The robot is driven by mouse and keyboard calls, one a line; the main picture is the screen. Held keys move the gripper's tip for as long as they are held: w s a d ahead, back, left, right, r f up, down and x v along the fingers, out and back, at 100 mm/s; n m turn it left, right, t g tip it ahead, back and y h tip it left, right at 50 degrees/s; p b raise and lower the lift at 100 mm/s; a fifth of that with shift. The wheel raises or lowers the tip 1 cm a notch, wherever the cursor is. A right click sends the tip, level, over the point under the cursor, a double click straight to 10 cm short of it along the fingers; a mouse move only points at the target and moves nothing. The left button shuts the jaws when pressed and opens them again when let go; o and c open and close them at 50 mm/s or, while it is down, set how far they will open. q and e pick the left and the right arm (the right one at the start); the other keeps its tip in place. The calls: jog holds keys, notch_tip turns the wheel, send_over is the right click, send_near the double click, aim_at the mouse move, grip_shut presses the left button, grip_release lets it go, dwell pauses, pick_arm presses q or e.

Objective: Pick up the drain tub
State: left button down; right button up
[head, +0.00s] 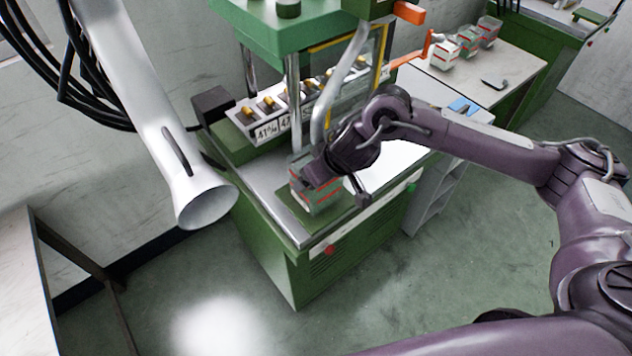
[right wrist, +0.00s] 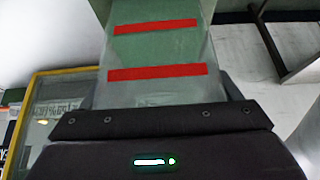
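A clear tub with red stripes (head: 317,196), which I take to be the drain tub, stands upright on the front of the green machine's bench. My right gripper (head: 318,174) reaches it from the upper right and covers part of its top. In the right wrist view the tub's clear wall with two red bands (right wrist: 155,50) rises right in front of the dark gripper body (right wrist: 160,125). The fingertips are hard to make out, so I cannot tell whether they are closed on the tub. My left gripper is not in view.
The green press (head: 278,28) stands over the bench, with a yellow-framed guard (head: 380,48) close behind my right arm. A row of numbered bins (head: 262,122) is at the back. A white flared duct (head: 200,200) hangs at left. Similar striped containers (head: 444,52) stand on a far table.

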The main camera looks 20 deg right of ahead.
jog(key=c, duration=0.6)
jog(key=shift+r, duration=0.1)
jog(key=shift+c, duration=0.2)
